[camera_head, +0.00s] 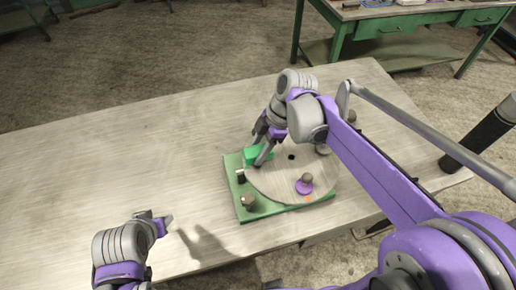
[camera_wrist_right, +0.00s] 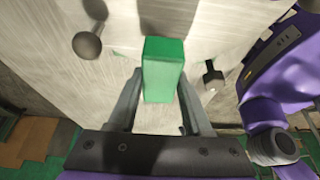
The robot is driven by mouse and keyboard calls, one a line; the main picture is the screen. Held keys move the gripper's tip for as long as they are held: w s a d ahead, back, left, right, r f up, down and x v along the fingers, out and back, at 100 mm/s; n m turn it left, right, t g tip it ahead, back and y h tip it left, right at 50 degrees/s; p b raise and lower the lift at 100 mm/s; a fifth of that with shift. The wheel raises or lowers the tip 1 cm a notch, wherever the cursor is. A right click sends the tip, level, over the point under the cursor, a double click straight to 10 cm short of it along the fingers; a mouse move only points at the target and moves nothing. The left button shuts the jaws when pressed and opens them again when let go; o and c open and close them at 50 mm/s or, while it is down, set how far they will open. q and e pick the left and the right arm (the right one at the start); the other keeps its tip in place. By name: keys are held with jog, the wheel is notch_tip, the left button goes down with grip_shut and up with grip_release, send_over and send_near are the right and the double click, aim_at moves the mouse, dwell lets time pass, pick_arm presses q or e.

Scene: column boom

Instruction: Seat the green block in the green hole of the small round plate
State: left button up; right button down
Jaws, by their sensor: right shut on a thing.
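The round grey plate (camera_head: 270,183) lies on a green square base (camera_head: 237,209) on the table. My right gripper (camera_head: 262,150) is over the plate's upper-left edge, shut on the green block (camera_head: 252,158). In the right wrist view the block (camera_wrist_right: 162,72) stands between the two fingers of my right gripper (camera_wrist_right: 159,102). I cannot tell whether its lower end touches the plate. A small green patch (camera_wrist_right: 120,53) shows left of the block there. The green hole is not clearly seen. My left gripper (camera_head: 160,222) is over the table at the lower left; its jaw state is unclear.
A purple piece with a knob (camera_head: 304,187) sits on the plate, near an orange spot (camera_head: 308,199). The table's left part (camera_head: 100,165) is clear.

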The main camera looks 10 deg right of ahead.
aim_at(253, 151)
pick_arm(q)
jog(key=shift+s+f+b, duration=0.35)
jog(key=shift+f+b, duration=0.2)
jog(key=shift+f, duration=0.3)
jog(key=shift+s+f+b, duration=0.35)
jog(key=shift+f+b, duration=0.2)
jog(key=shift+f, duration=0.25)
pick_arm(e)
jog(key=shift+f, duration=2.15)
jog(key=c, duration=0.6)
grip_release()
pick_arm(q)
jog(key=shift+r, duration=0.15)
pick_arm(e)
jog(key=shift+r, duration=0.15)
jog(key=shift+r+p, duration=1.25)
jog(key=shift+r, duration=0.9)
pick_arm(q)
notch_tip(253, 151, up, 6)
jog(key=w+p, duration=0.1)
jog(key=w, duration=0.2)
jog(key=shift+f, duration=0.25)
pick_arm(e)
jog(key=shift+r, duration=1.45)
